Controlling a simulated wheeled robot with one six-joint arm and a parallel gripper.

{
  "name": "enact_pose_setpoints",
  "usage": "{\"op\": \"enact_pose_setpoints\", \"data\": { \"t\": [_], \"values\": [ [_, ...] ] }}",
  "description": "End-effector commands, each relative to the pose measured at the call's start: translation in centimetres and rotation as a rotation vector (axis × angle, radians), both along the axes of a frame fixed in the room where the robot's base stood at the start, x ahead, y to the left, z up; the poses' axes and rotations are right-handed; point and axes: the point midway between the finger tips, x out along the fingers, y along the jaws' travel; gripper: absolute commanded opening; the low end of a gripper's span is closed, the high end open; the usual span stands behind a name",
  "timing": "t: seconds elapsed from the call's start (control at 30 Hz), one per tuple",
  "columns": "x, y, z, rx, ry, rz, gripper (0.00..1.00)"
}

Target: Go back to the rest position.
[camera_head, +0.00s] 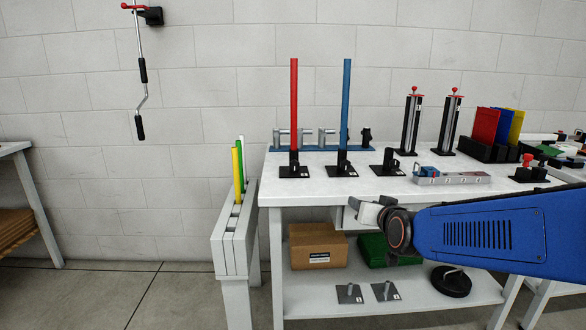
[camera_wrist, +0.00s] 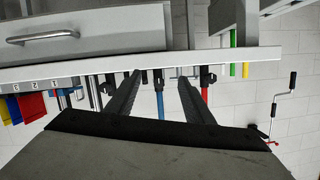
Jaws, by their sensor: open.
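My gripper (camera_wrist: 160,77) shows in the wrist view as two dark fingers set well apart, with nothing between them. That view is upside down and looks toward the front of the workbench (camera_wrist: 225,57), with its drawer (camera_wrist: 95,34). In the head view my blue arm reaches in from the right, in front of the workbench (camera_head: 285,187). Its wrist end is near the front edge of the bench, and the fingers are not clearly seen there.
A red rod (camera_head: 294,105) and a blue rod (camera_head: 346,105) stand upright on the bench. A grey rack (camera_head: 225,240) with yellow, green and white rods stands at left. A carton (camera_head: 318,247) is on the lower shelf. The floor (camera_head: 110,295) at left is clear.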

Motion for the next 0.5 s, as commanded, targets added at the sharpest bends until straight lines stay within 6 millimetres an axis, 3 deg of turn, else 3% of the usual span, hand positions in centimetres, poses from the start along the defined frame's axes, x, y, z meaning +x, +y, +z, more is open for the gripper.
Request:
{"op": "enact_pose_setpoints", "data": {
  "t": [0.27, 0.5],
  "values": [
    [-9.6, -1.6, -3.4, -0.076, 0.29, 0.06, 0.47],
    [-19.6, -3.5, -6.8, -0.146, 0.553, 0.087, 0.47]
  ]
}}
